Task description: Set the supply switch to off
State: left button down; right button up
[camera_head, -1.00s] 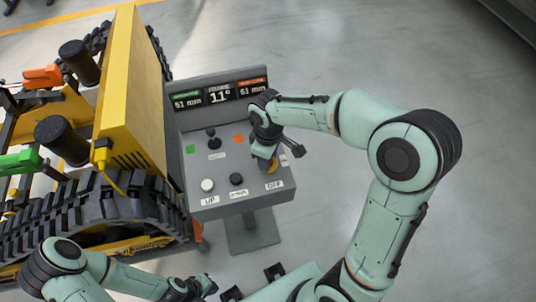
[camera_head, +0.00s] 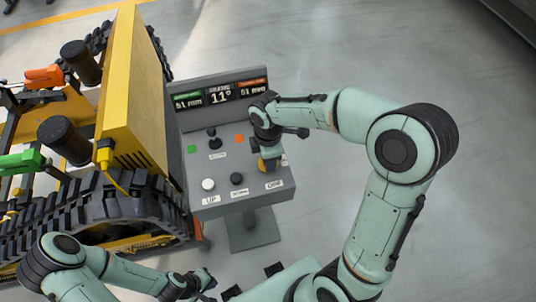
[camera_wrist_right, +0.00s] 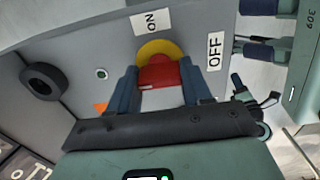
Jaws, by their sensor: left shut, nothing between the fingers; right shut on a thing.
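The supply switch is a red knob (camera_wrist_right: 160,73) on a round yellow plate (camera_wrist_right: 157,48) in the right wrist view. An ON label (camera_wrist_right: 151,21) lies above it and an OFF label (camera_wrist_right: 214,51) to its right. My right gripper (camera_wrist_right: 163,82) is shut on the red knob, one blue finger on each side. Which label the knob points to I cannot tell. My left gripper (camera_head: 207,282) is shut and empty, low in the picture, away from the console.
The grey console (camera_head: 237,203) carries a display (camera_head: 220,93) reading 51 mm, 11° and 51 mm. A white button (camera_head: 208,184) and a black one (camera_head: 236,178) sit left of the switch. A yellow tracked machine (camera_head: 129,95) stands close on the left. The floor at right is clear.

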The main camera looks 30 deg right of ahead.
dwell(0.4)
jog(key=o, duration=1.1)
jog(key=shift+c, duration=0.2)
jog(key=shift+r, duration=0.15)
pick_arm(q)
jog(key=shift+w+r+p, duration=0.8)
jog(key=shift+w+r, duration=0.1)
jog(key=shift+r, duration=0.15)
pick_arm(e)
notch_tip(320, 180, up, 13)
pick_arm(q)
jog(key=shift+s, duration=0.1)
